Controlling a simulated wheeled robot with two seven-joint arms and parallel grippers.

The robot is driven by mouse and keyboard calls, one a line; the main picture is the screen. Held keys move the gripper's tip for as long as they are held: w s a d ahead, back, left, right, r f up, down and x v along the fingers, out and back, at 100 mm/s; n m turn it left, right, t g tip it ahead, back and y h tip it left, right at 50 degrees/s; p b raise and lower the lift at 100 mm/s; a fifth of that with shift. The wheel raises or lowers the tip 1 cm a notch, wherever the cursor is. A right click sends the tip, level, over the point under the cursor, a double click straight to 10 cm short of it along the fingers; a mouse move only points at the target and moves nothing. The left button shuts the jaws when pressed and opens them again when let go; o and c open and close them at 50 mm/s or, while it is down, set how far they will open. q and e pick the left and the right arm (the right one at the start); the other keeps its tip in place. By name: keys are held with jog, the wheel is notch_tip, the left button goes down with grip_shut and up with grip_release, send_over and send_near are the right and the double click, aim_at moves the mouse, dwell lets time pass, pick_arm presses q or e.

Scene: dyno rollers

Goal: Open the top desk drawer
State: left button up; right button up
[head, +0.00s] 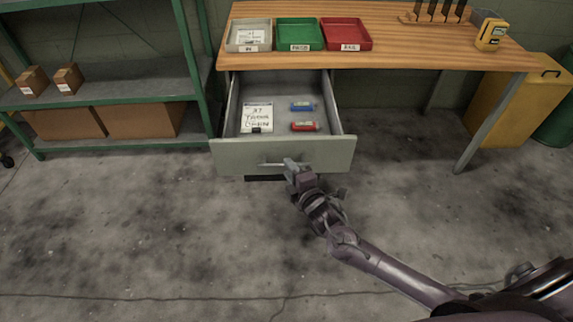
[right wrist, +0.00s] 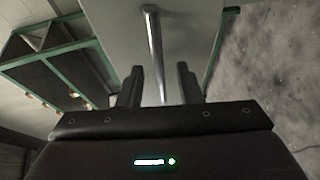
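The top desk drawer (head: 283,155) is pulled well out from under the wooden desk top (head: 380,48), and its inside shows from above. Its bar handle (head: 268,165) is on the front panel and also shows as a thin metal bar in the right wrist view (right wrist: 155,45). My right gripper (head: 291,165) is at the right part of the handle. In the right wrist view its two fingers (right wrist: 160,72) stand apart on either side of the bar, with gaps showing. My left gripper is not in view.
The drawer holds a written card (head: 257,117), a blue item (head: 302,106) and a red item (head: 304,126). Grey, green and red trays (head: 347,34) and a yellow device (head: 492,35) stand on the desk. A green shelf (head: 110,88) is at left. The floor in front is clear.

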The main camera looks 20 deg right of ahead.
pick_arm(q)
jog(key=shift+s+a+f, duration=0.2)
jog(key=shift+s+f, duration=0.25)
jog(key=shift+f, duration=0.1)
pick_arm(e)
jog(key=shift+v, duration=2.35)
